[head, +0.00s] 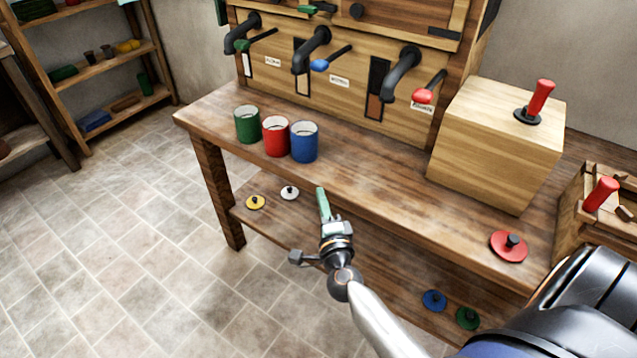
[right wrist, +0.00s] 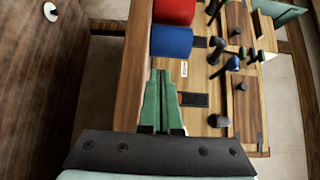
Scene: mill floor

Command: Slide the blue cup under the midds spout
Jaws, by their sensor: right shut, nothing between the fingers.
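The blue cup (head: 304,146) stands upright on the wooden bench, at the right end of a row of cups. It also shows in the right wrist view (right wrist: 171,42), just beyond the fingertips. The middle black spout (head: 312,50), with a blue lever and a small label that seems to read midds, is on the wooden cabinet behind the cup. The cup stands in front of this spout, not beneath it. My right gripper (head: 322,203) is shut and empty, in front of the blue cup near the bench's front edge; I cannot tell if it touches. My left gripper is not in view.
The red cup (head: 276,139) and green cup (head: 247,126) stand left of the blue cup. Other spouts flank the middle one. A wooden box (head: 492,141) with a red lever stands at right. Bench top (head: 375,180) is clear right of the cups.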

